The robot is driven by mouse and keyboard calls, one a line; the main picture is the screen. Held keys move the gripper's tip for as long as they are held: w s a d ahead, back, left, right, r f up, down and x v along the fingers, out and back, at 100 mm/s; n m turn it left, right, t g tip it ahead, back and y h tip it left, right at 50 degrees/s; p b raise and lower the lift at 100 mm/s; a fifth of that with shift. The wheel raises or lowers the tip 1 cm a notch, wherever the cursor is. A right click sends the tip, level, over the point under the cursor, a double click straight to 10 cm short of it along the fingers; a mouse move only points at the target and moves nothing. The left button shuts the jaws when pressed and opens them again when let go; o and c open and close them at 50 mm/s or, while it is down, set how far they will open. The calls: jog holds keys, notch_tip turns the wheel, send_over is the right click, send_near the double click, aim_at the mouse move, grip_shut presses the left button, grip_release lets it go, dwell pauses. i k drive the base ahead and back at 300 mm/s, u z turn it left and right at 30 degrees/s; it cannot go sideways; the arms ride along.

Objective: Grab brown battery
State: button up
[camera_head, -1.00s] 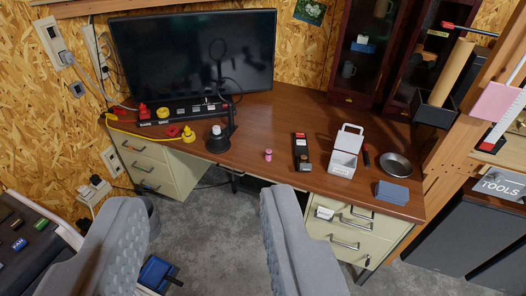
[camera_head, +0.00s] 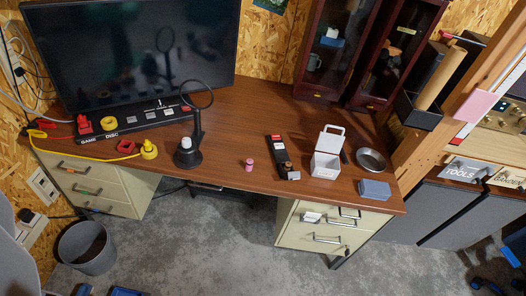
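A small pink cylinder with a darker end (camera_head: 249,165) stands on the brown desk. Right of it lies a long black holder (camera_head: 279,152) with a small brown round piece (camera_head: 293,175) at its near end. Both are too small to tell for sure which is the brown battery. Of my gripper, only one grey finger (camera_head: 6,245) shows at the left edge; the other finger is out of view. The fingers are wide apart with nothing between them, well short of the desk.
A black ring-topped stand (camera_head: 190,150) and a yellow plug (camera_head: 149,149) are on the desk's left. A white box (camera_head: 326,165), a metal bowl (camera_head: 371,160) and blue-grey pads (camera_head: 375,189) are on the right. A grey bin (camera_head: 86,246) stands on the floor.

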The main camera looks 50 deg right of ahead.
aim_at(288, 165)
jog(key=z, duration=0.4)
jog(key=i, duration=0.85)
jog(key=z, duration=0.7)
